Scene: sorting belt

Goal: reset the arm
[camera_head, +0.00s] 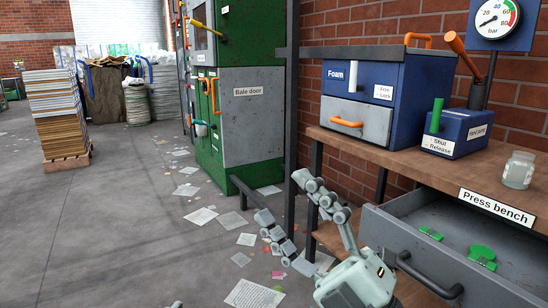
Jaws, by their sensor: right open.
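My right gripper (281,198) is open and empty. Its two jointed grey fingers are spread apart and reach up and left from its pale body, in front of the press bench (420,165) and the floor beside it. The left finger shows against the paper-strewn floor, the right one near the bench's dark post. My left gripper cannot be made out; only a small grey piece shows at the bottom edge, too little to identify.
The bench's grey drawer (385,235) stands open close to my right gripper, with green pieces (482,254) inside. The blue Foam box (365,85), Shut Release box (455,132) and glass jar (518,170) stand on the bench. A green baler (235,90) stands behind. Open floor lies left.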

